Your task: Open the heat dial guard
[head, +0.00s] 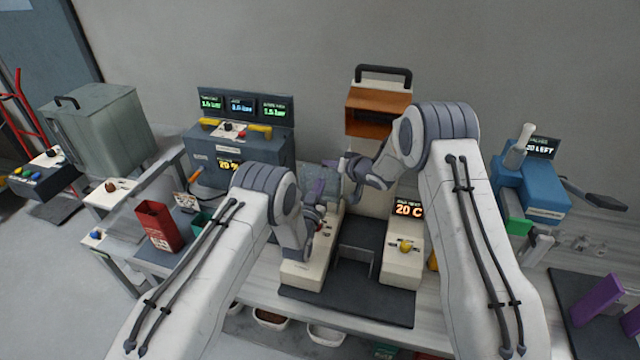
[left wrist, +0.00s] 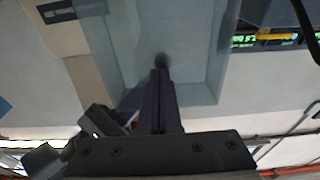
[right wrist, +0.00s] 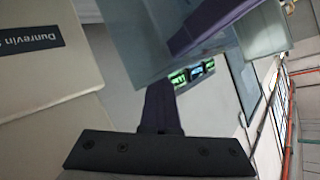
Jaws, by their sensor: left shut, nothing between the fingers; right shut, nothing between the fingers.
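The heat dial guard looks like a clear, bluish box-shaped cover (head: 347,188) between my two grippers, above the left pale block of the central machine. It fills much of the left wrist view (left wrist: 200,88) and the upper right wrist view (right wrist: 265,32). My left gripper (head: 318,190) is shut and empty. Its fingertips (left wrist: 161,72) are at a small dark round spot on the cover; I cannot tell if they touch. My right gripper (head: 336,164) is shut and empty, its purple fingers (right wrist: 159,95) close beside the cover. The dial under the cover is hidden.
The right block (head: 400,265) carries a 20 C display (head: 408,209) and a yellow knob (head: 406,246). An orange-brown hopper (head: 378,112) rises behind. A blue-grey console (head: 240,150) stands left, a red bin (head: 159,227) further left, a blue machine (head: 535,190) right.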

